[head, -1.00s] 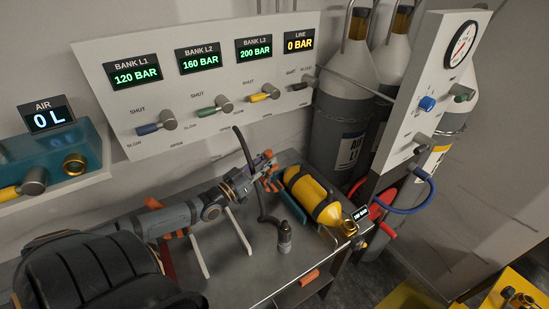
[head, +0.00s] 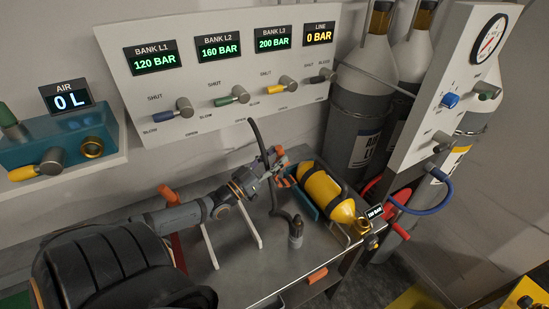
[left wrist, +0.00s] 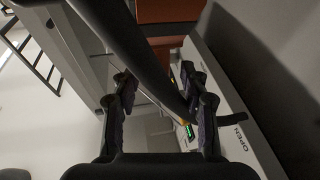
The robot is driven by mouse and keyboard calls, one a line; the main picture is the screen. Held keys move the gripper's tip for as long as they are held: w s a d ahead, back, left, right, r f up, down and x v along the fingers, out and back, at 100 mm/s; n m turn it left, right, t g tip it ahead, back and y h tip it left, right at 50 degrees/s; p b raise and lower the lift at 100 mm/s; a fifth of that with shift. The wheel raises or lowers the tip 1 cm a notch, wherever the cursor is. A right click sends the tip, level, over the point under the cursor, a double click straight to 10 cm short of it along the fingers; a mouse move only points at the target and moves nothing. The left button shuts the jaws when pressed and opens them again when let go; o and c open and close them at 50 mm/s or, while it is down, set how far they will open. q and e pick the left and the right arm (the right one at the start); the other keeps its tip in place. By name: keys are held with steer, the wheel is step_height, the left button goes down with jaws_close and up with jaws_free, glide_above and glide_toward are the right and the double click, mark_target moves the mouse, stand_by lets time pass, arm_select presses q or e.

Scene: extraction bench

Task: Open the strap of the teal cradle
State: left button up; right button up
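The teal cradle (head: 306,207) lies on the bench and holds a yellow cylinder (head: 318,187) with dark bands around it. I cannot tell which band is the cradle's strap or whether it is fastened. My left gripper (head: 277,160) is near the cradle's far left end, by some orange parts, and appears apart from the cylinder. In the left wrist view, the left gripper's fingers (left wrist: 162,108) are spread apart with nothing clearly held; a thick dark hose-like shape (left wrist: 135,50) crosses in front of them. The cradle cannot be made out there. My right gripper is out of view.
A dark curved hose (head: 265,155) rises beside my left gripper, and a small dark fitting (head: 296,232) stands on the bench. White rails (head: 246,222) lie near my arm. The valve panel (head: 215,85) is behind. The bench front (head: 240,275) is mostly clear.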

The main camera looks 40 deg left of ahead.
arm_select(q)
steer(key=v, duration=0.7)
steer(key=shift+s, duration=0.2)
stand_by(0.4)
steer(key=shift+d+f, duration=0.1)
steer(key=shift+f, duration=0.05)
